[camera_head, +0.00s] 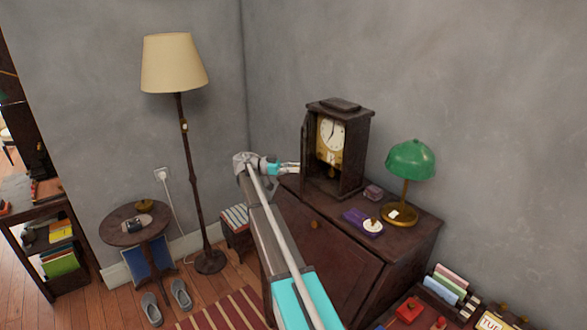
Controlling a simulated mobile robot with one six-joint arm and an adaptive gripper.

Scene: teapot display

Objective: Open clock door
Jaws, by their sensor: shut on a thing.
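The clock (357,150) is a dark wooden case standing on the cabinet, with a pale dial and a brass-coloured panel below it. Its front shows uncovered. The clock door (305,143) is a narrow dark panel seen nearly edge-on at the left side of the case, swung outward. My gripper (296,168) is at the left of the clock, its fingertips at the lower part of the door. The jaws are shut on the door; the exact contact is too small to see.
The dark wooden cabinet (325,257) bears a green lamp (410,160), a purple box (360,221) and a small dark box (373,193) right of the clock. A floor lamp (188,165) and round table (120,232) stand left. The wall is close behind the clock.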

